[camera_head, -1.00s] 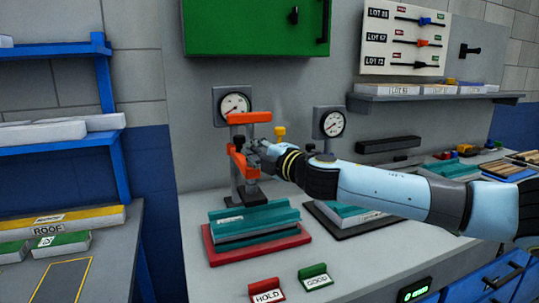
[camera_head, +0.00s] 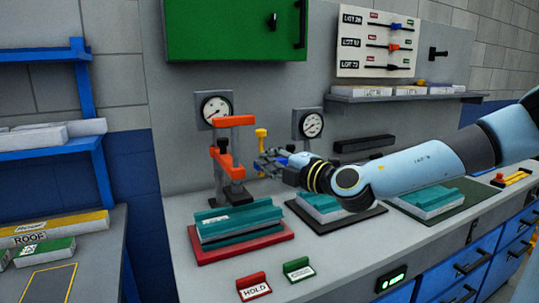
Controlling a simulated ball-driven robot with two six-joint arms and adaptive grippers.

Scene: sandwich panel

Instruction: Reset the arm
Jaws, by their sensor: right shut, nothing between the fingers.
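My right arm comes in from the right edge. Its gripper (camera_head: 268,163) is shut and empty, just right of the orange press clamp (camera_head: 225,160) and apart from it. A yellow-topped lever (camera_head: 261,138) stands right behind the gripper. A teal-and-grey panel sample (camera_head: 240,222) lies on a red tray (camera_head: 197,255) below the clamp. A second teal panel (camera_head: 322,203) lies on a dark tray (camera_head: 345,225), partly hidden by my forearm. My left gripper is not in view.
Red HOLD (camera_head: 253,286) and green (camera_head: 298,269) markers stand at the bench front. A third teal panel (camera_head: 428,200) lies on the right. A blue shelf (camera_head: 90,145) stands at left.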

